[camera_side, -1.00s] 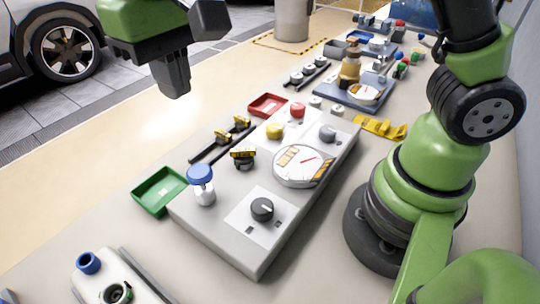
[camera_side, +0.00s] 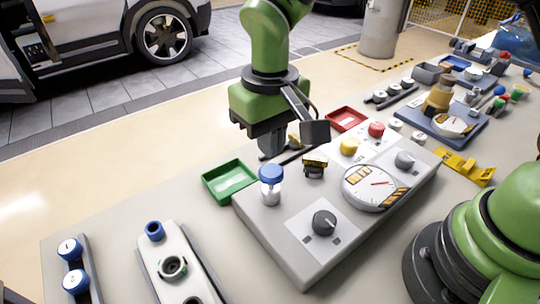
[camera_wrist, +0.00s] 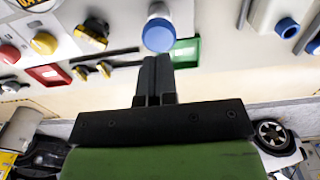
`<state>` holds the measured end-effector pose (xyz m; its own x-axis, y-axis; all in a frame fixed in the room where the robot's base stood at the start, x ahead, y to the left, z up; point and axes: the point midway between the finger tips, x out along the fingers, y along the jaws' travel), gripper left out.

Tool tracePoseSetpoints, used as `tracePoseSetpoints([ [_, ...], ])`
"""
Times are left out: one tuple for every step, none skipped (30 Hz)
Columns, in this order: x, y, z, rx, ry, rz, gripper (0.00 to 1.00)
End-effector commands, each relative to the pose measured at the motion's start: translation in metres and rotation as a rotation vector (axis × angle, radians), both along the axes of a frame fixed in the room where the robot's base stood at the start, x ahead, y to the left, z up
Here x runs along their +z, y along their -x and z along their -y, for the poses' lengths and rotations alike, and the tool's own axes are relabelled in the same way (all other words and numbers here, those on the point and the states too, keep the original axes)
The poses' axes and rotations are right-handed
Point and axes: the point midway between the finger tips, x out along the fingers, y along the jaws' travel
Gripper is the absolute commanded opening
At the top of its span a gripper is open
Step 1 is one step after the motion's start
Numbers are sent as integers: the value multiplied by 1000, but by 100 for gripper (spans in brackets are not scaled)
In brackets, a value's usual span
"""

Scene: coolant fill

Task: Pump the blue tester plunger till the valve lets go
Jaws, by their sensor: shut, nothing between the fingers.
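My gripper (camera_side: 272,154) is shut and empty, pointing down. In the side view it is behind the plunger, with its fingertips near cap height; a gap shows in the wrist view (camera_wrist: 155,62). The round white gauge (camera_side: 373,188) with a red needle sits on the box. I cannot tell which part is the valve.
The box also carries a black knob (camera_side: 324,222), a yellow button (camera_side: 349,146) and a red button (camera_side: 376,129). A green tray (camera_side: 230,182) lies left of it and a red tray (camera_side: 346,119) behind. A white block with a blue port (camera_side: 155,231) stands at the near left.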

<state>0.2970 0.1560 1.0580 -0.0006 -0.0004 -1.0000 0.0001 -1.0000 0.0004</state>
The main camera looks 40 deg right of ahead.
Motion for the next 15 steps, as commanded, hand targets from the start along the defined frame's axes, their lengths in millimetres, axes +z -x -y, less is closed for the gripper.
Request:
tracePoseSetpoints([
  [-9, 1, 0, 0, 2, -5, 0],
  [-14, 1, 0, -1, 2, -5, 0],
  [-19, 1, 0, -1, 2, -4, 0],
  [-23, 0, 0, 0, 2, -3, 0],
  [-26, 0, 0, 0, 1, -3, 0],
  [-29, 0, 0, 0, 0, -2, 0],
  [-31, 0, 0, 0, 0, -1, 0],
  [-33, 0, 0, 0, 0, -2, 0],
  [-35, 0, 0, -1, 0, -1, 0],
  [-36, 0, 0, -1, -1, -1, 0],
  [-36, 0, 0, -1, -1, 0, 0],
  [-37, 0, 0, -1, -1, 0, 0],
  [-37, 0, 0, -1, -1, 1, 0],
  [-37, 0, 0, -1, -1, 1, 0],
  [-37, 0, 0, -1, -1, 1, 0],
])
